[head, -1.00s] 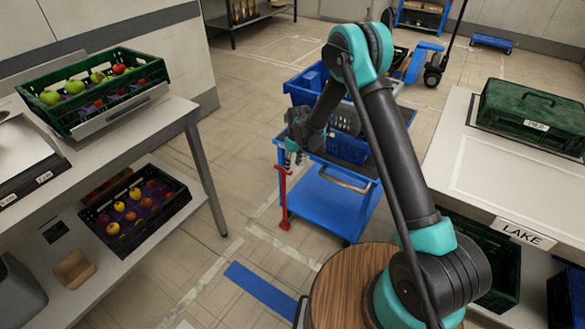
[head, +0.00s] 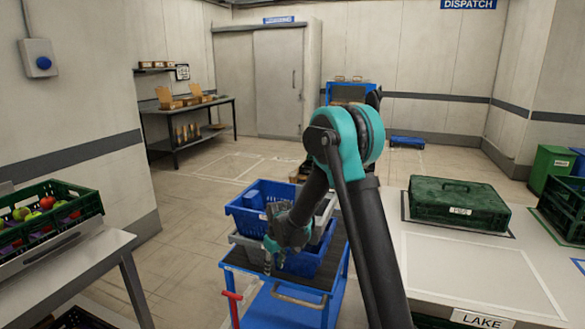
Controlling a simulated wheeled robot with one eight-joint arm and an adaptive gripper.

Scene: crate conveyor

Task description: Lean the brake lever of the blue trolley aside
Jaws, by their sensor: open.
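The blue trolley (head: 280,309) stands in the lower middle of the head view, with a dark top deck and a pale push handle. Its red brake lever (head: 233,308) stands roughly upright at the trolley's near left corner, with a short crossbar on top. The lever's lower end is cut off by the picture edge. My gripper (head: 274,262) is open, to the right of the lever top and apart from it in the picture, in front of the crates on the trolley. Its fingers are small and dark here.
A blue crate (head: 248,224) and other crates sit on the trolley. A fruit crate (head: 82,214) rests on the left table. Open floor (head: 185,225) lies left of the trolley.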

